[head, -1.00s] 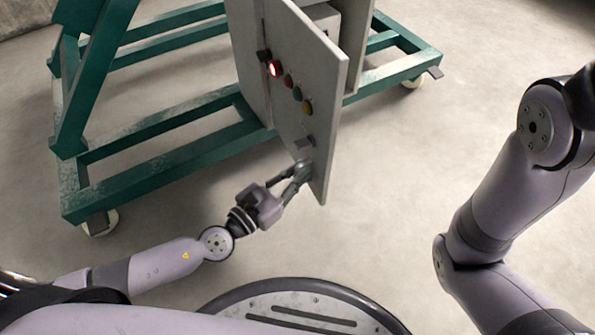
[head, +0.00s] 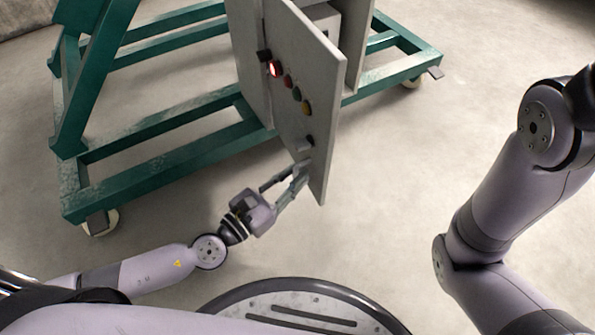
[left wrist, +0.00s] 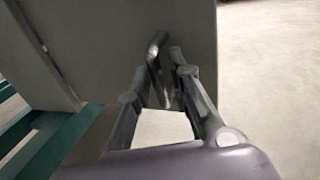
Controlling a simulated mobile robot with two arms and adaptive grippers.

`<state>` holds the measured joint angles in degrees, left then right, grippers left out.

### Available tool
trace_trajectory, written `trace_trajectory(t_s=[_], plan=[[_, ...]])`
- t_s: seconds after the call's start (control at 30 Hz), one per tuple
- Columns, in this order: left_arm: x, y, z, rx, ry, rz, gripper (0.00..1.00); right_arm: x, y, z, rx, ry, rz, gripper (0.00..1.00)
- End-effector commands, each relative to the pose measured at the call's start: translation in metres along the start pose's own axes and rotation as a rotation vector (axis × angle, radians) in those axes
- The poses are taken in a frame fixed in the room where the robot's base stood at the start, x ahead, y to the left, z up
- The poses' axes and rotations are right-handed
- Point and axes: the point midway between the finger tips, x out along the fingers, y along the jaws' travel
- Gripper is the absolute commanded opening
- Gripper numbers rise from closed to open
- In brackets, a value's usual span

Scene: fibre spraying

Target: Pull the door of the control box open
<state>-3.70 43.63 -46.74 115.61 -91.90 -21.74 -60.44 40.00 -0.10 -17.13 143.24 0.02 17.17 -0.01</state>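The grey control box (head: 357,45) is at the top middle of the head view. Its door (head: 300,55) stands swung out from the box, with a lit red lamp and several coloured buttons on its face. A small handle (head: 306,143) sits low on the door; a metal handle also shows in the left wrist view (left wrist: 156,46). My left gripper (head: 286,172) is at the door's lower part, just below the handle. Its fingers (left wrist: 158,78) are spread, with the handle at or just beyond their tips; contact cannot be told. My right gripper is out of view.
A green wheeled frame (head: 165,157) stands behind and left of the door, its lower beams near the floor. Bare concrete floor (head: 395,190) lies open right of the door.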

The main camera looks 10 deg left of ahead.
Motion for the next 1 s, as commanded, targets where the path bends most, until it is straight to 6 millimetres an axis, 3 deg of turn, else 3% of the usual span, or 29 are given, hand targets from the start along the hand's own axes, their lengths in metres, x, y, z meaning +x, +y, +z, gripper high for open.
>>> trace_trajectory(t_s=[0.2,0.43,0.63,1.0], plan=[[-0.049,0.000,-0.002,0.002,0.008,-0.003,0.19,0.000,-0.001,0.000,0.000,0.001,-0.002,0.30],[-0.089,-0.001,-0.001,-0.001,0.005,-0.003,0.19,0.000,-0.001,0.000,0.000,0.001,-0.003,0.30],[-0.102,-0.001,-0.001,-0.002,0.002,-0.003,0.19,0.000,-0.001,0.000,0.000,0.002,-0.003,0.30],[-0.102,-0.001,0.000,-0.002,0.001,-0.002,0.19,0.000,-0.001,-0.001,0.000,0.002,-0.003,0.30]])
